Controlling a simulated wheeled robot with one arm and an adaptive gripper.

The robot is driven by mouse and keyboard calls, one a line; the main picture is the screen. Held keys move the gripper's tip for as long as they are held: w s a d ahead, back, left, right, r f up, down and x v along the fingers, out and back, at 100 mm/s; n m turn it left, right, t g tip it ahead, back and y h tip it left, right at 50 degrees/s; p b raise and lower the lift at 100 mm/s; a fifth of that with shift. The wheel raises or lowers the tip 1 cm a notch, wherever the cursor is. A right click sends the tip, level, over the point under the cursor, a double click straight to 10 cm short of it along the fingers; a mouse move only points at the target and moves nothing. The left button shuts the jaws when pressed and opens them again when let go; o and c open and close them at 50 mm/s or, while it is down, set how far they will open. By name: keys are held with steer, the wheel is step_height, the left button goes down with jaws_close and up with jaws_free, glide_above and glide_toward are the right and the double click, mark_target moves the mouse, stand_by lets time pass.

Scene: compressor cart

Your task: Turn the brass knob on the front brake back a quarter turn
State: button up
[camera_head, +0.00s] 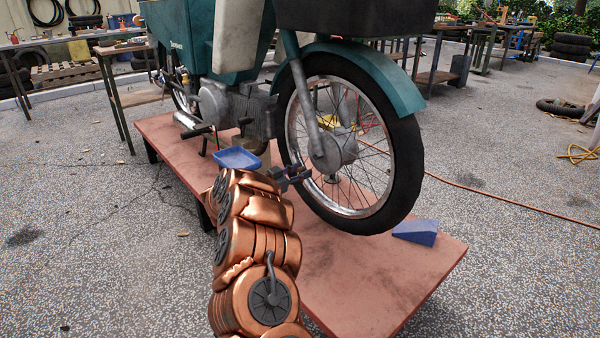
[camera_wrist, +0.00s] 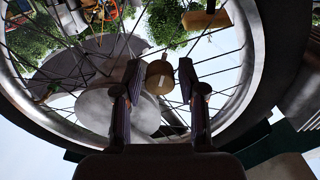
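The brass knob (camera_wrist: 160,77) shows in the wrist view as a small tan cylinder with a pale mark on its side. It lies between the two fingertips of my gripper (camera_wrist: 159,73), with a gap on each side. The gripper is open, and neither finger appears to touch the knob. The grey front brake hub (camera_head: 336,150) sits in the middle of the front wheel (camera_head: 407,150). In the head view my gripper (camera_head: 297,174) is at the wheel's left side, below and left of the hub. I cannot make out the knob there.
The motorbike stands on a reddish platform (camera_head: 350,285). A blue wedge (camera_head: 416,232) lies by the front tyre, and a blue tray (camera_head: 238,158) is behind my arm. Spokes and the fork (camera_head: 303,95) are close to my gripper. The floor at left is mostly clear.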

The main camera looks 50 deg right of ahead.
jaws_close()
